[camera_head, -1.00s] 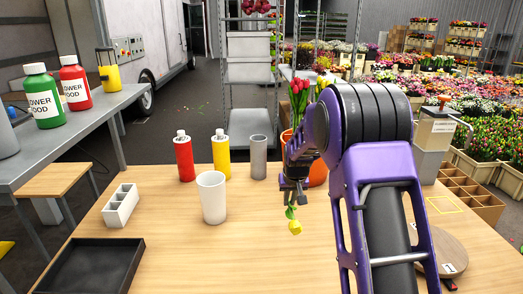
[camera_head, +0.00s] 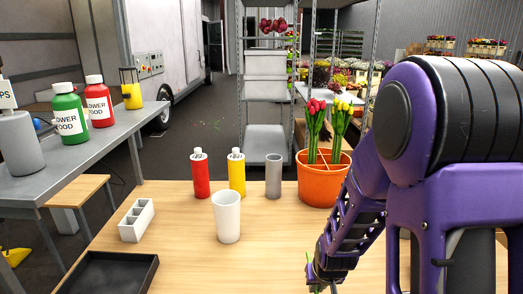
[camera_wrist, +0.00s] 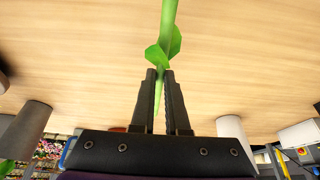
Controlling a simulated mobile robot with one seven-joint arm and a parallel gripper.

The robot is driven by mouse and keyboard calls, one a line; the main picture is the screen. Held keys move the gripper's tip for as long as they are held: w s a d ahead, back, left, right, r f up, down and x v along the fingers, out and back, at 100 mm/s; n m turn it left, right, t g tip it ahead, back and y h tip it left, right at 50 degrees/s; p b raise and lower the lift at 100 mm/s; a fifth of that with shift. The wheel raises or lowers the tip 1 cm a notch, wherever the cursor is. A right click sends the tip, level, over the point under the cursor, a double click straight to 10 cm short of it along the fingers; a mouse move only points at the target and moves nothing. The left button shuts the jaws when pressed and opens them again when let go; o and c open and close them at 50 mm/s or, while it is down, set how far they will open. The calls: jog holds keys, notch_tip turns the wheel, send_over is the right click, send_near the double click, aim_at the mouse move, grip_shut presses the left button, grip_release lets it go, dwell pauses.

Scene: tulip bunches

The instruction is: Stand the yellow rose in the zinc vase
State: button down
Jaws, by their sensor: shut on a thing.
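My gripper (camera_wrist: 160,80) is shut on the green stem of the yellow rose (camera_wrist: 168,22) in the wrist view. The stem runs up out of that frame, with small leaves just beyond the fingertips; the bloom is out of view. In the head view my gripper (camera_head: 322,278) is low, near the bottom edge, in front of the orange pot, with only bits of green showing. The zinc vase (camera_head: 273,178) is a plain grey cylinder standing upright on the table, behind and left of my gripper, apart from it. I see no stem in it.
A white vase (camera_head: 227,219) stands nearer, left of the zinc vase. Red (camera_head: 199,175) and yellow (camera_head: 237,174) bottles stand behind it. An orange pot (camera_head: 322,188) with red and yellow tulips stands right of the zinc vase. A black tray (camera_head: 108,275) lies front left.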

jog(key=shift+w, duration=0.1)
dwell(0.3)
jog(key=shift+w, duration=0.4)
notch_tip(320, 180, up, 5)
jog(key=b, duration=0.2)
send_over(300, 248)
jog(key=s, duration=0.2)
jog(key=f, duration=0.3)
jog(key=f+b, duration=0.1)
jog(key=f, duration=0.6)
jog(key=shift+w, duration=0.3)
jog(key=shift+f+b, duration=0.25)
jog(key=shift+b, duration=0.2)
jog(key=c, duration=0.9)
grip_release()
jog(key=shift+r, duration=0.1)
jog(key=shift+r, duration=0.1)
